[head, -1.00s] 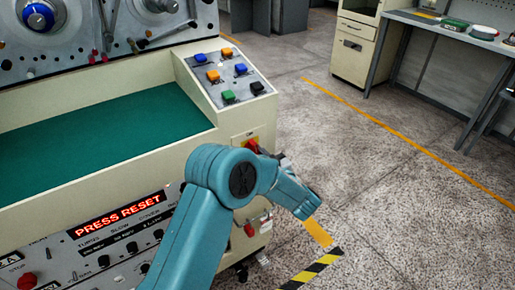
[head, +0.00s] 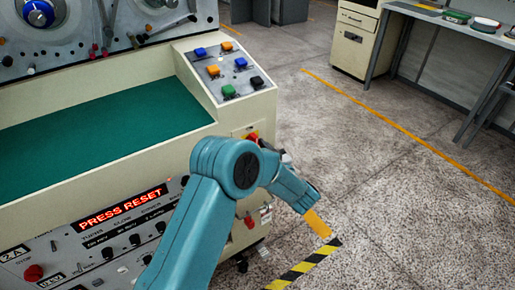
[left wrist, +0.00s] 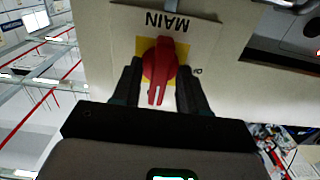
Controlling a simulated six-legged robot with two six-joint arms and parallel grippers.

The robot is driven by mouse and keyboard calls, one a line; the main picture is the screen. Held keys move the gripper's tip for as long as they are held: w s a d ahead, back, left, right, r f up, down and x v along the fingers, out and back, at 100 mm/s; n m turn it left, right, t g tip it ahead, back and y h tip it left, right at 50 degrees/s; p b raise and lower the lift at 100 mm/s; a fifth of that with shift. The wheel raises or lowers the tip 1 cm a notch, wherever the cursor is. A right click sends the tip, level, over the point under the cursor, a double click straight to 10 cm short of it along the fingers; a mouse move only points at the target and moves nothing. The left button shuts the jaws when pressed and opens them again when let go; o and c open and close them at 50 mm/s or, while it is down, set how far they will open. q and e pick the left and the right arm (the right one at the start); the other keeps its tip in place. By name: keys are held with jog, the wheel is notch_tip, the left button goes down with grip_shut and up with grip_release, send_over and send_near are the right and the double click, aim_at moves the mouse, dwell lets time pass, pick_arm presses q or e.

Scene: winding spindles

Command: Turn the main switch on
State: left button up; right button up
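The main switch is a red rotary knob (left wrist: 160,70) on a yellow plate, below an upside-down "MAIN" label (left wrist: 167,20) in the left wrist view. Its handle points down in that picture, tilted slightly. My left gripper (left wrist: 159,64) has one dark finger on each side of the knob, close to it, with narrow gaps beside the handle. In the head view, the red of the switch (head: 252,137) shows just above my left arm's joint at the cabinet's corner. My right gripper is in neither view.
The cream winding machine has a green recessed top (head: 100,125), a button panel (head: 228,70) and a red "PRESS RESET" display (head: 123,208). A lower red knob (head: 249,222) is beside my arm. Open floor (head: 380,160) lies to the right, before a grey bench (head: 425,20).

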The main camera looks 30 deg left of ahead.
pick_arm(q)
jog(key=shift+r, duration=0.1)
jog(key=v, duration=1.6)
jog(key=shift+d, duration=0.2)
